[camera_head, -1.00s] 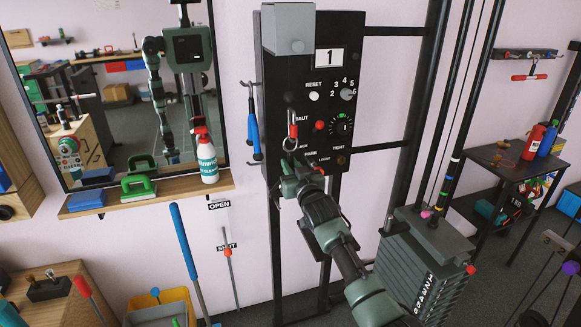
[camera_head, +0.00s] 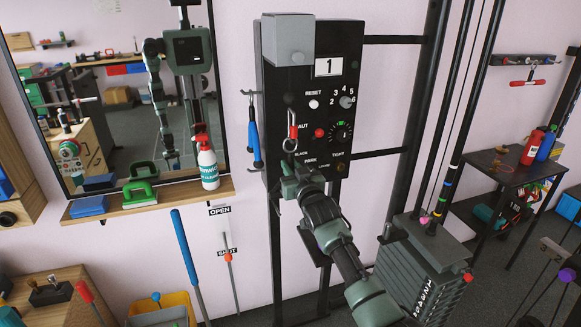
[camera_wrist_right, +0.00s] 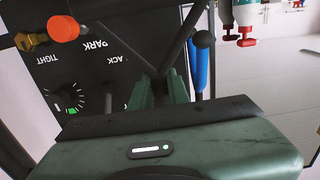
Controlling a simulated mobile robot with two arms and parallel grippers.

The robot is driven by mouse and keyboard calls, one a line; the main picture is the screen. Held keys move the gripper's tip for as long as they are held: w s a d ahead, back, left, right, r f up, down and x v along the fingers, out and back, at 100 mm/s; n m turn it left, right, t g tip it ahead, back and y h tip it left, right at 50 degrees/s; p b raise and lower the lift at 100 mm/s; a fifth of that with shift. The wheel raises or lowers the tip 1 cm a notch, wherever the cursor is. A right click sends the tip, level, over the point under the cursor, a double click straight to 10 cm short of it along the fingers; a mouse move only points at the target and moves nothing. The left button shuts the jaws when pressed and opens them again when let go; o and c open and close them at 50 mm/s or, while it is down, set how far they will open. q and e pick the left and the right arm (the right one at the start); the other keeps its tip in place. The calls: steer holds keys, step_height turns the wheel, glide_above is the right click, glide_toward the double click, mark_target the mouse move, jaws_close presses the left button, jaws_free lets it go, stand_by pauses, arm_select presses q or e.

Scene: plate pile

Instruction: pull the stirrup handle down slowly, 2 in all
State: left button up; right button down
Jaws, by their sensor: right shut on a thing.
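My right gripper (camera_head: 288,176) is at the lower left front of the black panel (camera_head: 277,90). It is shut on the stirrup handle, which the fingers and wrist mostly hide in the head view. In the right wrist view dark bars (camera_wrist_right: 181,42) slant together into the jaws (camera_wrist_right: 160,88). The counter (camera_head: 328,67) on the panel reads 1. My left gripper is not in view, apart from what the mirror may reflect.
A blue-handled tool (camera_head: 254,140) hangs at the panel's left edge. A shelf (camera_head: 170,200) with a spray bottle (camera_head: 207,165) and a green brush (camera_head: 139,194) is further left. The weight stack (camera_head: 425,275) and its rods stand close on the right.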

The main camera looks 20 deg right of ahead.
mark_target(291, 155)
steer(key=shift+r+p, duration=0.8)
steer(key=shift+p, duration=0.15)
steer(key=shift+r+p, duration=0.95)
steer(key=shift+r, duration=0.35)
steer(key=shift+r+p, duration=0.6)
steer(key=shift+p, duration=0.05)
steer(key=shift+f, duration=0.2)
steer(key=c, duration=1.3)
jaws_free()
steer(key=shift+w, duration=0.15)
